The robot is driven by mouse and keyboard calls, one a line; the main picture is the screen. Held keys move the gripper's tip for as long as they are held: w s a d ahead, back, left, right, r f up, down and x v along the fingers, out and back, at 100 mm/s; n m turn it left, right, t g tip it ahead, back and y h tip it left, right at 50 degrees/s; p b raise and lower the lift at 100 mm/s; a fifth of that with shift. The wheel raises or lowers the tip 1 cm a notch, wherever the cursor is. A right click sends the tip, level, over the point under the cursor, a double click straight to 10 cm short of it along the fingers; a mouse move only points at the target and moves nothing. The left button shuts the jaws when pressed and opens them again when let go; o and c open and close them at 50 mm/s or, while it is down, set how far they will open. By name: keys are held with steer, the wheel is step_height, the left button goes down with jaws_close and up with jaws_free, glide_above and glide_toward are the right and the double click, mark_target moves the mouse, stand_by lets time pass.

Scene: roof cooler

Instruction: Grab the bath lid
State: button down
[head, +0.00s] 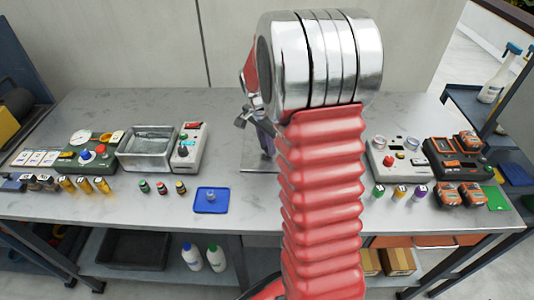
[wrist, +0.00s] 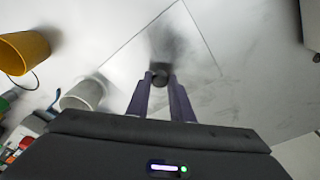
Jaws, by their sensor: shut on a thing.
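The bath lid is a flat, pale, square plate (head: 256,163) on the worktop, mostly hidden behind my arm in the head view. In the wrist view the lid (wrist: 205,68) fills the middle, with a small dark round knob (wrist: 160,76) on it. My gripper (wrist: 160,80) points down at the lid, its two purple fingers shut on the knob. In the head view my gripper (head: 267,150) is partly covered by my arm. I cannot tell whether the lid touches the worktop. The open metal bath (head: 146,160) stands left of it.
A blue mat (head: 211,208) lies in front. In the wrist view, a yellow cup (wrist: 24,54) and a white cup (wrist: 83,94) are at left. More devices (head: 397,158) stand at right.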

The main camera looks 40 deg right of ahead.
steer(key=shift+r, duration=0.1)
step_height(320, 180, up, 10)
stand_by(0.5)
